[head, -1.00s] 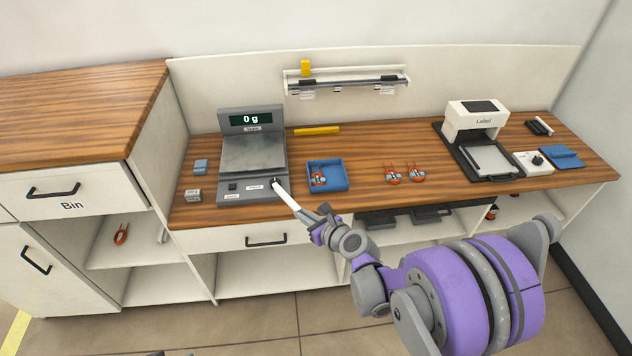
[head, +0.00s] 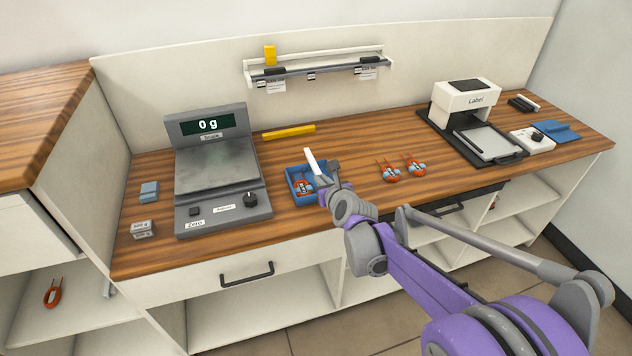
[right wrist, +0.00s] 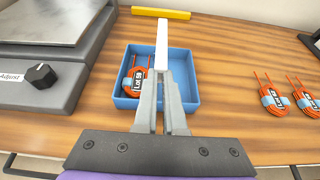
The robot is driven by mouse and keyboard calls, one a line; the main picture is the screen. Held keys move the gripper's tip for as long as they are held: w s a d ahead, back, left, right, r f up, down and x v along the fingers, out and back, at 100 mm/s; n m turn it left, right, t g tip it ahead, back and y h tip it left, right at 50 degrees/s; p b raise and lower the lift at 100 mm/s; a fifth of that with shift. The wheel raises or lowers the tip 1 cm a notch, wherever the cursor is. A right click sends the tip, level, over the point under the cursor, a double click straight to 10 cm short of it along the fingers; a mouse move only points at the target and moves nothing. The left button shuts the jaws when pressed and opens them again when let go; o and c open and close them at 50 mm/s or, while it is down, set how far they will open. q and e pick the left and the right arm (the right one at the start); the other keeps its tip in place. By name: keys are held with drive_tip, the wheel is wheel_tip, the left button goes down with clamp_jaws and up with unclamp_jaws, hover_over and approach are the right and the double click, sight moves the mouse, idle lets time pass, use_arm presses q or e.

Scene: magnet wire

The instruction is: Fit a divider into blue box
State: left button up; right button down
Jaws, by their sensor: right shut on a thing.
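The blue box (head: 293,173) sits on the wooden counter right of the scale; the right wrist view shows it (right wrist: 191,103) too. An orange wire coil with a label (right wrist: 135,80) lies in its left part. My right gripper (head: 326,170) is shut on a white strip, the divider (head: 311,162). In the right wrist view the divider (right wrist: 161,45) stands out beyond the fingertips (right wrist: 162,75), over the middle of the box. I cannot tell whether it touches the box. My left gripper is not in view.
The grey scale (head: 222,215) reading 0 g stands close left of the box. Two orange coils (head: 389,172) lie to its right. A yellow bar (head: 289,132) lies behind it. A label printer (head: 466,105) is at the back right.

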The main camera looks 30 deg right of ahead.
drive_tip(key=shift+s+f, duration=0.2)
drive_tip(key=shift+f, duration=0.5)
drive_tip(key=shift+a+f+b, duration=0.1)
drive_tip(key=shift+f+b, duration=0.7)
drive_tip(key=shift+f, duration=0.7)
drive_tip(key=shift+s+a+f+b, duration=0.15)
drive_tip(key=shift+f, duration=0.2)
drive_tip(key=shift+s+a+f+b, duration=0.15)
drive_tip(key=shift+f, duration=0.3)
drive_tip(key=c, duration=0.9)
unclamp_jaws()
drive_tip(key=shift+w+d+r+p, duration=0.15)
drive_tip(key=shift+r+p, duration=0.7)
drive_tip(key=shift+r, duration=1.15)
drive_tip(key=shift+w+d+r+p, duration=0.15)
drive_tip(key=shift+r+p, duration=0.65)
drive_tip(key=shift+r, duration=1.15)
